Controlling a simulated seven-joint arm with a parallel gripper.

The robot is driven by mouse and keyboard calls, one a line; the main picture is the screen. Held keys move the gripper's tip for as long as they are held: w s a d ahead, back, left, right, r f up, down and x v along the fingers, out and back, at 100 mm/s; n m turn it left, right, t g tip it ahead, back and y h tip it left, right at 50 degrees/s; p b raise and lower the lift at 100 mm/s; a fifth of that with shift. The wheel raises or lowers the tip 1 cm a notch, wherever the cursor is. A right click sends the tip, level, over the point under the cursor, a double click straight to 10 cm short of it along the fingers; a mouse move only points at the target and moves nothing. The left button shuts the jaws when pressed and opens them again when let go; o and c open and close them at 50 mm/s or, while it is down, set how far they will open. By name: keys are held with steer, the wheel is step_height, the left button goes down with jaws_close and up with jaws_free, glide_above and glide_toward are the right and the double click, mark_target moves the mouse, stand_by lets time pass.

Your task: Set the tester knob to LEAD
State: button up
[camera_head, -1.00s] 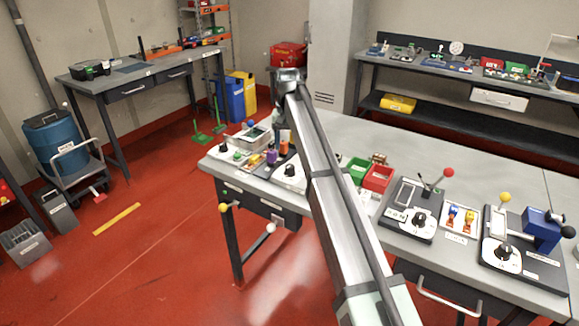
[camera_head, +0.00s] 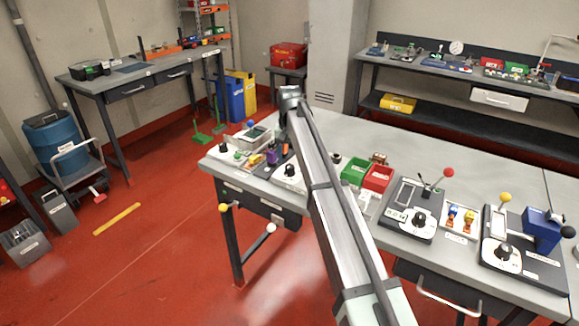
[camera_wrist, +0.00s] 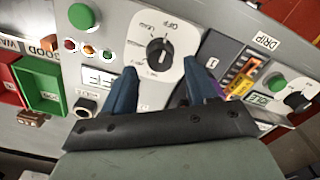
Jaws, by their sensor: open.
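The tester knob (camera_wrist: 159,51) is a black knob on a white dial plate with printed labels around it; OFF is readable at the top. The other labels are too small or turned to read surely, so I cannot tell its exact setting. My gripper (camera_wrist: 163,82) is open and empty, its two dark blue fingers apart below the dial in the wrist view. The fingers are not closed around the knob. In the head view the same dial seems to be the white plate with a black knob (camera_head: 290,171) beside my arm; my fingers are not clear there.
A green button (camera_wrist: 82,17) and small coloured lamps lie left of the dial. A green bin (camera_wrist: 41,86) and a red bin (camera_wrist: 12,84) stand further left. A second panel with a black knob (camera_wrist: 297,99) lies right. Another dial unit (camera_head: 420,219) stands on the bench's right.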

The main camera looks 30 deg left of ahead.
mark_target(290, 166)
steer(key=shift+f, duration=0.1)
steer(key=shift+f, duration=1.65)
steer(key=c, duration=0.9)
steer(key=n, duration=0.4)
steer(key=shift+n, duration=0.9)
